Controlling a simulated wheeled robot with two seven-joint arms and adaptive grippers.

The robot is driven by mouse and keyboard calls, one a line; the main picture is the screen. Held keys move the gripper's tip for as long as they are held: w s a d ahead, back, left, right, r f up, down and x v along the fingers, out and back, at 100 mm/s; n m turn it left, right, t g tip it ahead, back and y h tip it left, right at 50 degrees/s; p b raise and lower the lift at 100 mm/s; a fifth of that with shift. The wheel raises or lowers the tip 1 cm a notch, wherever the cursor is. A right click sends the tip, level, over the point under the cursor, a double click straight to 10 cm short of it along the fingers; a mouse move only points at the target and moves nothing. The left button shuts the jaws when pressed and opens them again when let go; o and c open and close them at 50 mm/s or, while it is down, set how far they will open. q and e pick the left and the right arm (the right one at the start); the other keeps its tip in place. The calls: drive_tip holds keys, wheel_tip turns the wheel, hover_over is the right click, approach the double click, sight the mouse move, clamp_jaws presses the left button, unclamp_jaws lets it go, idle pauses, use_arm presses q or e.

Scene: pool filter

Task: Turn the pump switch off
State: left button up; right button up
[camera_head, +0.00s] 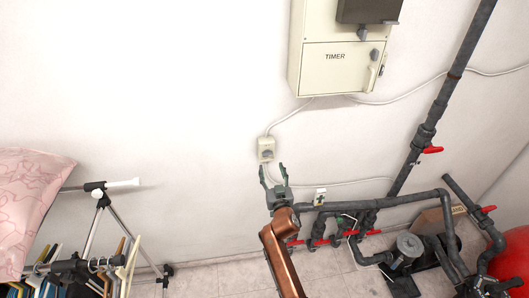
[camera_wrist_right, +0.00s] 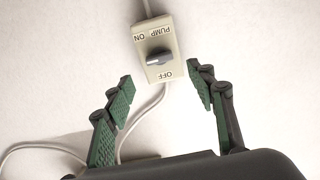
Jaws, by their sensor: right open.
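The pump switch (camera_head: 266,149) is a small cream box on the white wall, below the timer cabinet. I cannot tell which label the knob points at. My right gripper (camera_head: 272,170) is open and empty just below the box. My left gripper is not in view.
A cream TIMER cabinet (camera_head: 335,75) hangs above. A cable (camera_head: 285,117) runs from it to the switch. Dark pipes with red valve handles (camera_head: 433,150) stand to the right. A clothes rack (camera_head: 88,225) and pink pillow (camera_head: 30,200) are at left. The wall left of the switch is clear.

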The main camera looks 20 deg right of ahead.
sight(268, 155)
drive_tip(key=x, duration=0.7)
drive_tip(key=shift+r, duration=0.1)
drive_tip(key=shift+w, duration=0.1)
drive_tip(key=shift+w+d, duration=0.1)
drive_tip(key=c, duration=0.7)
drive_tip(key=shift+c, duration=1.4)
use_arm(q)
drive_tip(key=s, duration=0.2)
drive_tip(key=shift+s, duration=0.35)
use_arm(e)
drive_tip(key=shift+c, duration=0.9)
